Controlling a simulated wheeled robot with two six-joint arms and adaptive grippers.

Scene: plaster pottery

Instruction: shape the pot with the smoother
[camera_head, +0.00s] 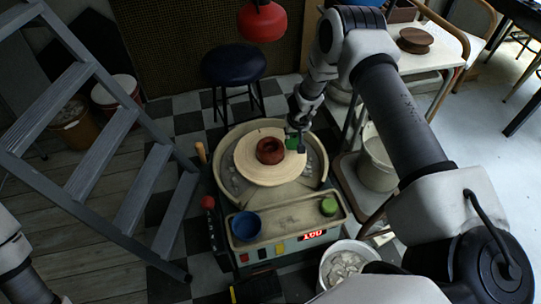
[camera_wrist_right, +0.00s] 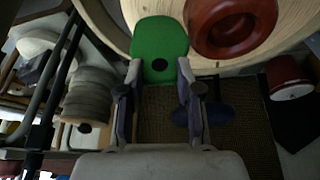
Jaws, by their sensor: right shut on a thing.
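The pot (camera_head: 270,151) is small, round and red-brown, with an open hollow, and sits on the pale round wheel head (camera_head: 262,176) of the pottery wheel. It also shows at the top of the right wrist view (camera_wrist_right: 262,20). My right gripper (camera_head: 300,132) is just right of the pot and is shut on the smoother (camera_head: 291,144), a flat green piece with a rounded end and a dark hole. The smoother (camera_wrist_right: 160,40) stands between both fingers in the right wrist view, close beside the pot; whether they touch I cannot tell. My left gripper is out of view.
A blue bowl (camera_head: 245,225) and a small green pot (camera_head: 328,206) stand on the wheel's front tray (camera_head: 287,224). A red display glows below. A grey stepladder (camera_head: 140,190) stands left, a dark stool (camera_head: 233,64) behind, and buckets (camera_head: 376,165) right and front.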

